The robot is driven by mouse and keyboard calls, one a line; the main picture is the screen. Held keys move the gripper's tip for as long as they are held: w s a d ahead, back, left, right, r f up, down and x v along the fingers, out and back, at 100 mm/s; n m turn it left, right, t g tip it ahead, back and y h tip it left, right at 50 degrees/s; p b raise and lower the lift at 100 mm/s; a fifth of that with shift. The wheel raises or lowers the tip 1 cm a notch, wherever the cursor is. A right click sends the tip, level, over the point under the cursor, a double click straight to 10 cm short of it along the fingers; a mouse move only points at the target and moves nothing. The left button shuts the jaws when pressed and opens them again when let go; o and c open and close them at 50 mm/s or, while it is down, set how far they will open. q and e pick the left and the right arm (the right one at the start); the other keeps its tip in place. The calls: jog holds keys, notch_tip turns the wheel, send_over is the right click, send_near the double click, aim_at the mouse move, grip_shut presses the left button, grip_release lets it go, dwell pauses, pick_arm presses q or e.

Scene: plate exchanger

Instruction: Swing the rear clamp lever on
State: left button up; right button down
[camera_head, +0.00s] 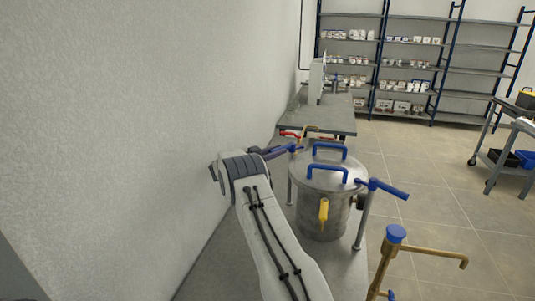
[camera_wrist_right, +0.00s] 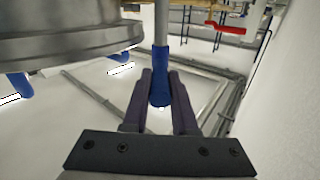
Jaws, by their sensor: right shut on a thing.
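A steel vessel (camera_head: 322,215) stands on legs, its round lid (camera_head: 322,180) carrying two blue handles. My right gripper (camera_head: 283,151) is at the vessel's far left side, beside the wall. Its dark fingers are shut on the blue grip of the rear clamp lever (camera_wrist_right: 160,88). In the right wrist view the grip lies between the fingers, with its grey rod running up beyond them. In the head view the lever (camera_head: 296,147) is mostly hidden by the gripper. My left gripper is not in view.
A second blue clamp lever (camera_head: 390,189) sticks out at the vessel's right. A yellow handle (camera_head: 323,210) hangs on its front. A brass pipe with a blue cap (camera_head: 396,233) stands front right. A red-handled valve (camera_head: 289,133) is behind. The wall (camera_head: 130,120) is close on the left.

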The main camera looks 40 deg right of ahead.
jog(key=c, duration=0.7)
grip_release()
jog(key=shift+r, duration=0.15)
notch_tip(320, 180, up, 4)
jog(key=shift+f+b, duration=0.1)
jog(key=shift+b, duration=0.3)
jog(key=s+d+r+b, duration=0.1)
jog(key=s+d+r, duration=0.1)
jog(key=s, duration=0.3)
jog(key=s+d+r, duration=0.2)
jog(key=s+r, duration=0.3)
jog(key=shift+s+d+b, duration=0.3)
jog(key=shift+d+b, duration=0.05)
